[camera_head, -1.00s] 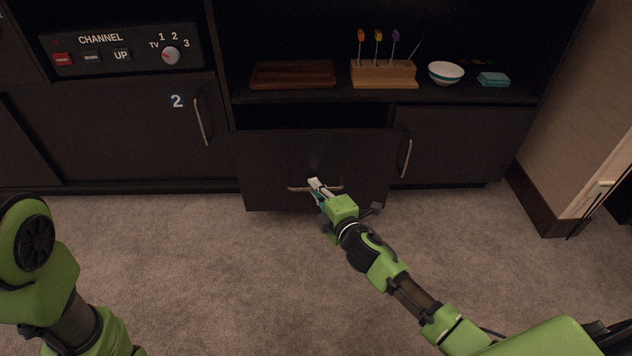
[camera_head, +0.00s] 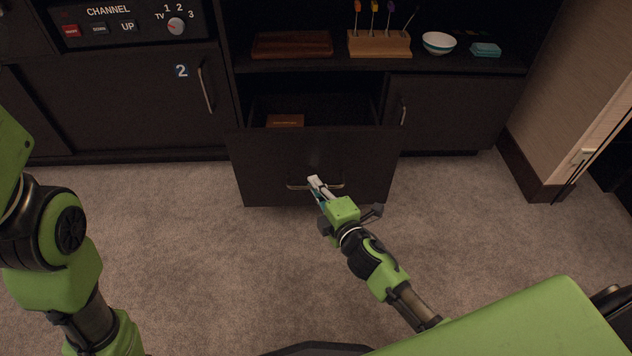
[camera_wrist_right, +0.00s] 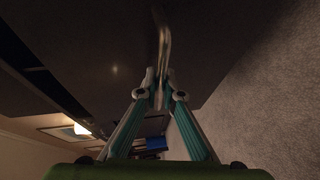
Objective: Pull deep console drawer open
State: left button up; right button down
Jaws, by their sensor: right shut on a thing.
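The deep console drawer (camera_head: 270,165) is dark and stands pulled partway out of the console; its open top shows a small brown box (camera_head: 285,121) inside. Its metal bar handle (camera_head: 331,186) is on the front face. My right gripper (camera_head: 315,183) is shut on the handle near its middle. In the right wrist view, the gripper's fingertips (camera_wrist_right: 159,87) close around the handle (camera_wrist_right: 163,45) against the dark drawer front. My left arm shows at the left, but its gripper is out of view.
On the shelf above are a brown tray (camera_head: 292,44), a wooden block (camera_head: 380,44) with several colored picks, a bowl (camera_head: 438,42) and teal items (camera_head: 486,49). A door with handle (camera_head: 206,90) is to the left. Carpet in front is clear.

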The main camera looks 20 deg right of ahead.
dwell(0.3)
jog(key=c, duration=2.2)
grip_release()
jog(key=shift+o, duration=0.2)
jog(key=v, duration=1.2)
